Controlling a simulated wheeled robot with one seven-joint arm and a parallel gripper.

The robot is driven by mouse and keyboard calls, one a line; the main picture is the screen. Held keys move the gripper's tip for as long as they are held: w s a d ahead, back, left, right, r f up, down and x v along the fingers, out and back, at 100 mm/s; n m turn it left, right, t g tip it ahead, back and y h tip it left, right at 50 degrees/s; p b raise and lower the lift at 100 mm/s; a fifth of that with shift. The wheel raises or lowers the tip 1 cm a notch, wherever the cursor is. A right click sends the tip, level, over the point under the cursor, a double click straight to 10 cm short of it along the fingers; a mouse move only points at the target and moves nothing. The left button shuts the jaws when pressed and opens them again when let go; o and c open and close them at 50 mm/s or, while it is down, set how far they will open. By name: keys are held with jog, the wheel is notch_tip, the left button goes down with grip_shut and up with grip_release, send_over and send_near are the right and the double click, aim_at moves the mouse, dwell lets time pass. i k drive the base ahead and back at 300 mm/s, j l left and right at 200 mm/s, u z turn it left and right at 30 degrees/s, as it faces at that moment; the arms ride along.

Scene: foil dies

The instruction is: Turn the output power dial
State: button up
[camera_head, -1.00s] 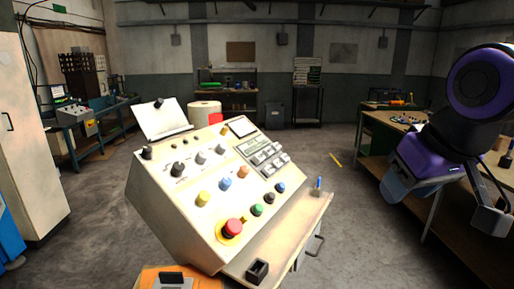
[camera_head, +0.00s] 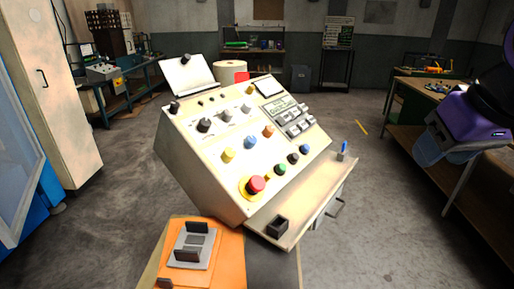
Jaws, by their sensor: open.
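A cream, slanted control panel (camera_head: 210,168) stands in the middle of the head camera view. Its upper left bears a row of dials: a dark one (camera_head: 204,125), a grey one (camera_head: 227,115) and another grey one (camera_head: 246,108). Small markings surround them, but I cannot read which one is the output power dial. Below sit a yellow knob (camera_head: 228,155), a blue knob (camera_head: 250,142) and an orange knob (camera_head: 268,131). Only a purple part of my arm shows at the right edge, well apart from the panel. My gripper's fingers are outside the view.
A red mushroom button (camera_head: 256,184) and several coloured buttons line the panel's lower edge. A shelf (camera_head: 262,232) with a small black box (camera_head: 278,227) juts out below. An orange stand (camera_head: 228,262) is in front. A workbench (camera_head: 408,118) stands at right; grey floor lies between.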

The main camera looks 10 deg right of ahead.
aim_at(269, 130)
jog(key=l, duration=0.8)
jog(key=i+l, duration=0.5)
jog(key=i, duration=0.15)
jog(key=l+z, duration=0.05)
